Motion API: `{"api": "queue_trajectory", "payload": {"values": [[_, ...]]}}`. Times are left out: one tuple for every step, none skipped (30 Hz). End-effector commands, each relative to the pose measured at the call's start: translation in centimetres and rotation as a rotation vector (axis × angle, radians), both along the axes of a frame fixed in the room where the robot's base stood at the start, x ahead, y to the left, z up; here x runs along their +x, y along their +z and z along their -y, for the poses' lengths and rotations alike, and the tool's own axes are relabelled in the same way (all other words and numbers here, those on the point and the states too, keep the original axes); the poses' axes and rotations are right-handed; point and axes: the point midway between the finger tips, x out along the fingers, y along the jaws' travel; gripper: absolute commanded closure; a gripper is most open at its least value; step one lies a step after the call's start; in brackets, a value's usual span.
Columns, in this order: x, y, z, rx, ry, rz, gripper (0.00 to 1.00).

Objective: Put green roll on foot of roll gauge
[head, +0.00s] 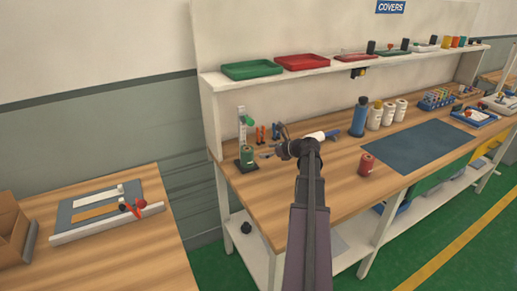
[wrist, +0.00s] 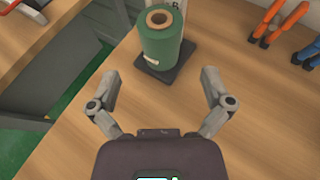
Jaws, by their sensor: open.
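The green roll (head: 247,156) stands upright on the dark foot (head: 240,165) of the roll gauge at the left end of the workbench. The gauge's pale upright scale (head: 242,122) with a green piece rises behind the roll. In the wrist view the green roll (wrist: 166,45) has a brown core and a pale label, and rests on the dark square foot (wrist: 183,70). My gripper (wrist: 160,85) is open and empty, its fingers apart on the near side of the roll and not touching it. In the head view my gripper (head: 270,150) points left toward the roll.
Orange and blue pliers (wrist: 285,25) stand right of the gauge. A red roll (head: 367,163) stands near the bench front, beside a dark mat (head: 422,146). A blue roll and white rolls (head: 375,115) stand farther back. A shelf (head: 330,68) with trays overhangs the bench.

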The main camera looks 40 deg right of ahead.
Motion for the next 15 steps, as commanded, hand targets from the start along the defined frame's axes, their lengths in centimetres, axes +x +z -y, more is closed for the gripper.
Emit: {"api": "queue_trajectory", "payload": {"values": [[-0.6,0.5,0.2,0.0,-0.001,0.0,0.0],[-0.9,0.6,0.3,0.0,-0.001,0.0,0.0],[-1.2,0.7,0.4,0.0,-0.001,0.0,0.0],[-1.5,0.8,0.5,0.0,0.0,0.0,0.0],[-1.6,0.8,0.6,0.0,0.0,0.0,0.0],[-1.8,0.9,0.6,0.0,0.0,0.0,0.0],[-1.9,0.9,0.7,0.0,0.0,0.0,0.0],[-2.0,1.0,0.7,0.0,0.0,0.0,0.0],[-2.1,1.0,0.8,-0.001,0.0,0.0,0.0],[-2.2,1.0,0.8,0.0,0.0,0.0,0.0],[-2.2,1.0,0.8,0.0,0.0,0.001,0.0],[-2.2,1.0,0.8,0.0,0.0,0.001,0.0],[-2.2,1.0,0.8,0.0,0.0,0.001,0.0],[-2.2,1.0,0.8,0.0,0.0,0.001,0.0],[-2.2,0.9,0.8,0.0,0.0,0.001,0.0]]}}
